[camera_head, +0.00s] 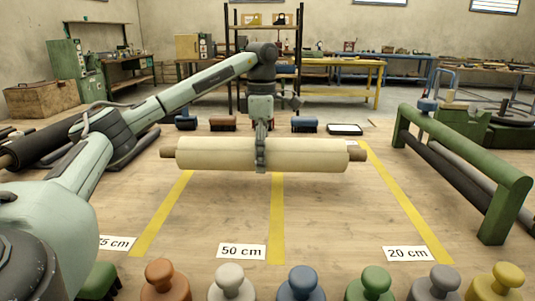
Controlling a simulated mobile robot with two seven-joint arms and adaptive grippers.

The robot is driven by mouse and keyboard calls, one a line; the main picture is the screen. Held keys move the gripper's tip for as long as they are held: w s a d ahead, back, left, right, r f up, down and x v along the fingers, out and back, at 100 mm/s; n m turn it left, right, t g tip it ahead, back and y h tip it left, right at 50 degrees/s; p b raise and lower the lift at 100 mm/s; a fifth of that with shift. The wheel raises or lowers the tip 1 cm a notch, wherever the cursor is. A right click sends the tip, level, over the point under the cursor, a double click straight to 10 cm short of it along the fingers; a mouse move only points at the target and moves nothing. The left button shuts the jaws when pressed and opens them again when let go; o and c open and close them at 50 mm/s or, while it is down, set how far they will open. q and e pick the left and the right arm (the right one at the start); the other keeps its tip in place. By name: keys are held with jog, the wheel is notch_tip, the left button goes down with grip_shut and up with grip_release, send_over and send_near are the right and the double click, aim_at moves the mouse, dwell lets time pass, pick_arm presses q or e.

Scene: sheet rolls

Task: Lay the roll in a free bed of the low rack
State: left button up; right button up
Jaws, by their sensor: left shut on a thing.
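A cream roll (220,152) with brown core ends lies level, left to right, in the middle of the view. My left gripper (261,155) comes down from above and is shut on the roll near its middle. The roll is over the wooden floor or table surface; I cannot tell how high. A green rack (505,170) stands at the right, with dark bars or rolls (455,180) running along it. I cannot tell which of its beds are free. My right gripper is not in view.
Yellow stripes (277,225) run along the surface, with labels 50 cm (242,251) and 20 cm (408,253). Several coloured knobs (301,284) line the front edge. A dark roll (45,143) lies at the left. Small blocks (222,123) stand behind the cream roll.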

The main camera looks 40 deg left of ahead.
pick_arm(q)
jog(key=shift+w+a, duration=0.15)
jog(key=shift+a, duration=0.05)
jog(key=shift+f, duration=1.85)
jog(key=o, duration=1.5)
jog(key=shift+f, duration=0.25)
jog(key=shift+c, duration=0.2)
jog(key=o, duration=0.4)
jog(key=shift+d, duration=0.1)
jog(key=shift+r, duration=0.2)
